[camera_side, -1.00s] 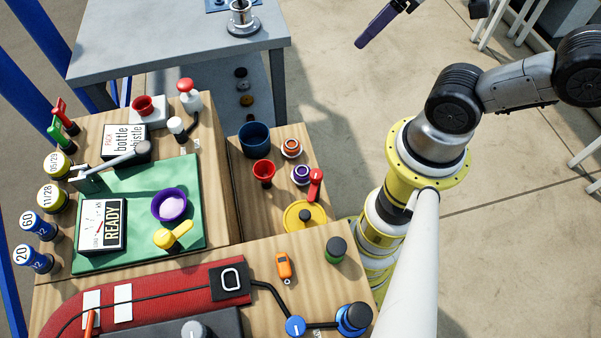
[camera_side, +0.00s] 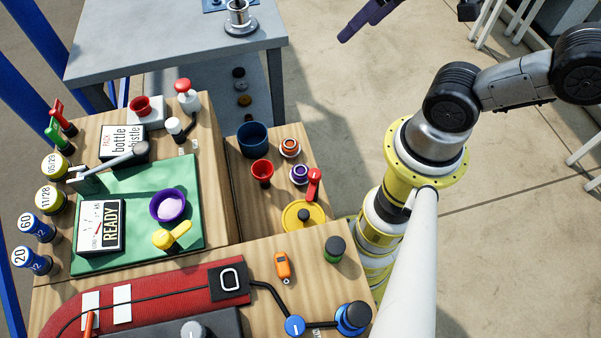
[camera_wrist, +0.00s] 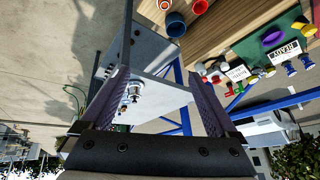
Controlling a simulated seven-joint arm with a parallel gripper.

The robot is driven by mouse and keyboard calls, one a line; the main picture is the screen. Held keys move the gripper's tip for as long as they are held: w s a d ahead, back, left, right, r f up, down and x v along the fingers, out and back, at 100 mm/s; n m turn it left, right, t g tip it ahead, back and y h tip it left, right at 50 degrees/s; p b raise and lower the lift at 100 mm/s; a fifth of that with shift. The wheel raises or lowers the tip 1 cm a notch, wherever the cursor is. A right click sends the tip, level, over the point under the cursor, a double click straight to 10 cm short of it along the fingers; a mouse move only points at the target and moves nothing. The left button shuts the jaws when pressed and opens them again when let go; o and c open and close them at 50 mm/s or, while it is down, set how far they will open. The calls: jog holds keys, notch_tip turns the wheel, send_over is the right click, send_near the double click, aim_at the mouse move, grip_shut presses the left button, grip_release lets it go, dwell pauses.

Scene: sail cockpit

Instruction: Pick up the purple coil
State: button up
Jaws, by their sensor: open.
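The purple coil (camera_side: 299,174) is a small purple ring around a white centre. It sits on the wooden surface in the side view, below the orange coil (camera_side: 290,147) and right of a red cup (camera_side: 262,172). I cannot make out the purple coil in the wrist view. My gripper (camera_side: 358,22) shows only partly at the top edge of the side view, well above and away from the coil. In the wrist view my gripper (camera_wrist: 157,60) has its two purple fingers spread, with nothing held between them.
A blue cup (camera_side: 253,138), a red-handled part (camera_side: 314,184) and a yellow disc (camera_side: 303,215) crowd around the coil. A purple bowl (camera_side: 168,206) stands on the green mat (camera_side: 130,180). A grey table (camera_side: 170,45) is at the back.

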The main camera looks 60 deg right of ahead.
jog(key=w+a+f+m, duration=0.1)
jog(key=w+m, duration=0.6)
jog(key=m, duration=0.2)
jog(key=m+g, duration=0.6)
jog(key=m, duration=0.1)
send_over(300, 170)
notch_tip(300, 170, down, 26)
notch_tip(300, 170, down, 13)
jog(key=shift+f, duration=0.2)
jog(key=c, duration=1.4)
jog(key=shift+r, duration=0.15)
